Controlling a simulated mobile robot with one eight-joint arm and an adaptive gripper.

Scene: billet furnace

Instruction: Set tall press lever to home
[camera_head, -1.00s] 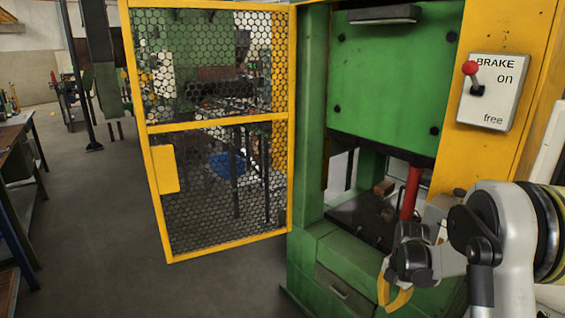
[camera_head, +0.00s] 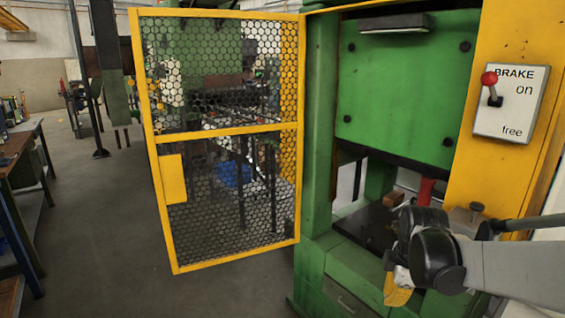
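A red upright handle (camera_head: 427,190), which looks like the tall press lever, stands at the press opening. Only its upper part shows; my arm hides the rest. My gripper (camera_head: 398,290) is low in front of the green press (camera_head: 400,85), pointing down. Its yellow finger part shows below my dark wrist, which covers most of it. I cannot tell whether it is open or shut, or whether it touches anything.
A yellow-framed mesh guard door (camera_head: 172,180) stands open left of the press. A BRAKE panel (camera_head: 516,100) with a red-knobbed switch (camera_head: 490,80) is on the yellow column, its knob near "on". A small brown block (camera_head: 393,199) lies on the press bed.

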